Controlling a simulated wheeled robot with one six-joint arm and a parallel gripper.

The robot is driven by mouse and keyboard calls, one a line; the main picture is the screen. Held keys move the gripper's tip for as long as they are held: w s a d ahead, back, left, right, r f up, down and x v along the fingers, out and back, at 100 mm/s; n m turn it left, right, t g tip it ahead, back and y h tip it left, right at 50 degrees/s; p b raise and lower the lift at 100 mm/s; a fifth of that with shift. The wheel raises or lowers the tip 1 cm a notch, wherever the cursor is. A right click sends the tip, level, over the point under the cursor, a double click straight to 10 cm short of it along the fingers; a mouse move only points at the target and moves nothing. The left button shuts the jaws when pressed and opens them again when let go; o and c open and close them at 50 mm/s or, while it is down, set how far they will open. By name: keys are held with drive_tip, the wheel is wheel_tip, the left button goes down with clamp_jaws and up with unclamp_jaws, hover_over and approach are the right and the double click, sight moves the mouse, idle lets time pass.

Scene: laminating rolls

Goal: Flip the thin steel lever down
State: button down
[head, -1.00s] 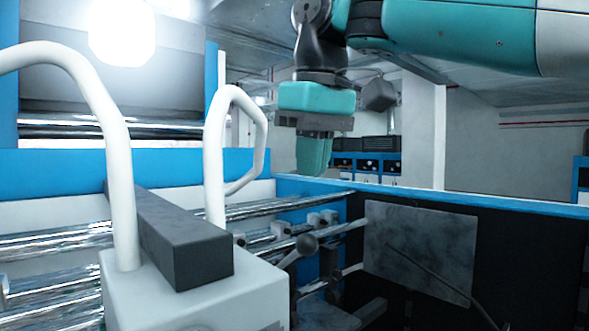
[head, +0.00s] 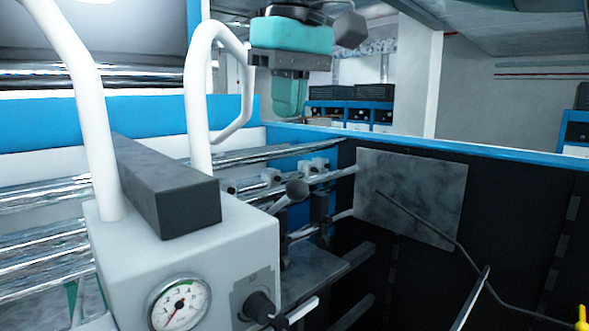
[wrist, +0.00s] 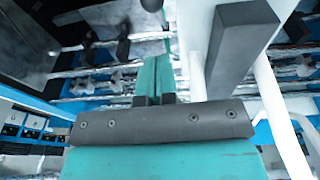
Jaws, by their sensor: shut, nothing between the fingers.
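Several lever-like parts show in the head view, and I cannot tell for sure which is the thin steel lever. A thin bright steel bar (head: 471,300) stands tilted at the lower right, its lower end cut off by the frame. A short pale lever (head: 302,310) juts from a black knob beside the gauge. A grey lever with a round end (head: 296,190) stands by the rollers. My gripper (head: 289,112) points down, shut and empty, above and behind the rollers, apart from all of these. In the wrist view its teal fingers (wrist: 155,72) are together.
White tube handles (head: 200,90) and a dark block (head: 165,190) stand on the grey housing with a pressure gauge (head: 180,303). Steel rollers (head: 50,245) lie left. A long dark rod (head: 430,232) crosses a grey plate (head: 412,195) at the right.

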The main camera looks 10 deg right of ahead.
drive_tip(key=f+b, duration=0.2)
drive_tip(key=f, duration=0.1)
drive_tip(key=f+b, duration=0.2)
drive_tip(key=f, duration=0.2)
drive_tip(key=shift+w+d, duration=0.2)
drive_tip(key=shift+s+d+f+b, duration=0.15)
drive_tip(key=shift+f+b, duration=0.45)
